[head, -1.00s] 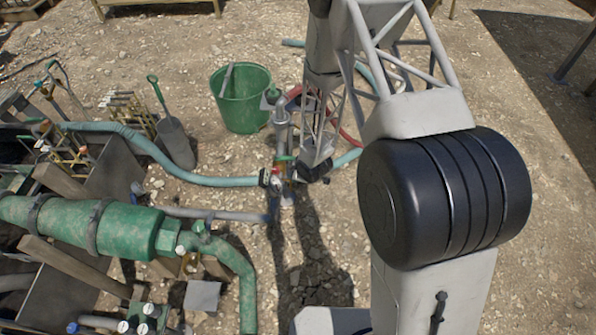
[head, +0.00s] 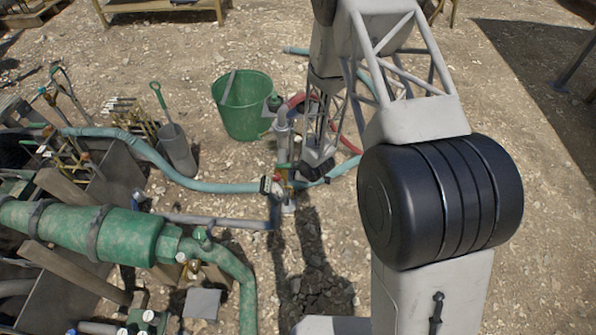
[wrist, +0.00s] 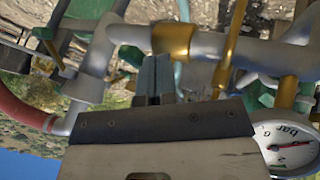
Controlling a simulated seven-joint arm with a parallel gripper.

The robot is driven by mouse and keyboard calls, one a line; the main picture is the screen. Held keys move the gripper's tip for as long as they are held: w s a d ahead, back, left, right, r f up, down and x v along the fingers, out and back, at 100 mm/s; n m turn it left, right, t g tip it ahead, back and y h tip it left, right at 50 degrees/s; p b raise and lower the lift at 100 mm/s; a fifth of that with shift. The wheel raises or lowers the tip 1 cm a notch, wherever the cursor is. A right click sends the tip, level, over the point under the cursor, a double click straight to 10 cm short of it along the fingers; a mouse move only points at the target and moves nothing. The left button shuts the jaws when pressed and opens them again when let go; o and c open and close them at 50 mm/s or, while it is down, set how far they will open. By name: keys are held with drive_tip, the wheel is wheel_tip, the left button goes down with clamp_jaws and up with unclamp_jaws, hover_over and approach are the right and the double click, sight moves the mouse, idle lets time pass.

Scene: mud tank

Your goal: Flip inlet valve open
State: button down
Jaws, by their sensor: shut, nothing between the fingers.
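A grey standpipe (head: 282,145) with small valves and a gauge stands right of the green bucket in the head view. My gripper (wrist: 155,78) is shut and empty in the wrist view, its blue-grey fingers close to a grey pipe (wrist: 205,47) with a brass collar (wrist: 176,40). A brass lever (wrist: 234,42) stands to the right of the fingers, apart from them. Green handle parts (wrist: 43,32) show at the upper left. I cannot tell which of these is the inlet valve, or whether the fingers touch the pipe. In the head view my wrist hides the fingertips.
A round pressure gauge (wrist: 284,146) sits at the lower right of the wrist view. A red hose (wrist: 22,112) joins the pipe at left. The green bucket (head: 243,115), teal hose (head: 165,170) and large green pipe (head: 120,232) lie left of my arm.

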drive_tip(key=shift+w+d+n+g+y, duration=0.15)
drive_tip(key=shift+w+n+g+y, duration=0.15)
drive_tip(key=shift+w+n, duration=0.25)
drive_tip(key=shift+w+d+n+g+y, duration=0.2)
drive_tip(key=shift+w+n+g+y, duration=0.4)
drive_tip(key=shift+n, duration=0.55)
drive_tip(key=shift+w+n+g, duration=0.6)
drive_tip(key=shift+w+n, duration=0.3)
drive_tip(key=shift+n, duration=0.3)
drive_tip(key=w+a+n+g, duration=0.4)
drive_tip(key=w+a+n, duration=0.1)
drive_tip(key=w+n, duration=0.1)
drive_tip(key=shift+w+a+n+y, duration=0.15)
drive_tip(key=shift+w+n+y, duration=0.15)
drive_tip(key=shift+w+y, duration=0.15)
drive_tip(key=shift+w+a, duration=0.15)
drive_tip(key=shift+a, duration=0.15)
drive_tip(key=shift+d, duration=0.1)
